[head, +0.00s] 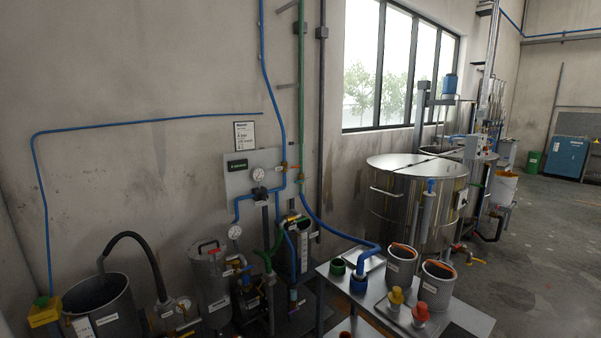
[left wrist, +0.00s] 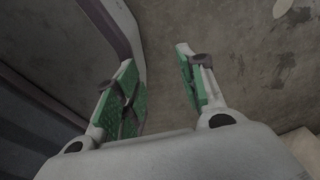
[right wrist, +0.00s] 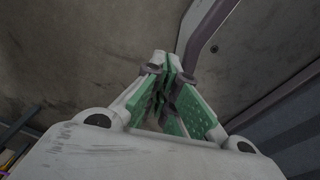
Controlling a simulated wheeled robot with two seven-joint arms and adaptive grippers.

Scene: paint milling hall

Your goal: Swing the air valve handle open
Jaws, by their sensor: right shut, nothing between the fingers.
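A small orange handle (head: 293,167) sits on the blue air pipe (head: 283,150) at the right edge of a grey wall panel (head: 238,180), in the head view. It looks roughly level, sticking out across the pipe; it is small in view. A round gauge (head: 258,175) and a dark regulator (head: 259,193) are left of it. Neither gripper shows in the head view. My left gripper (left wrist: 155,65) is open and empty over the floor in the left wrist view. My right gripper (right wrist: 161,62) is shut with nothing between its fingers, away from the handle.
Below the panel are a metal pot (head: 210,285) and several hoses and fittings. A large steel tank (head: 395,205) stands right of the panel. Open floor (head: 545,250) lies at the far right.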

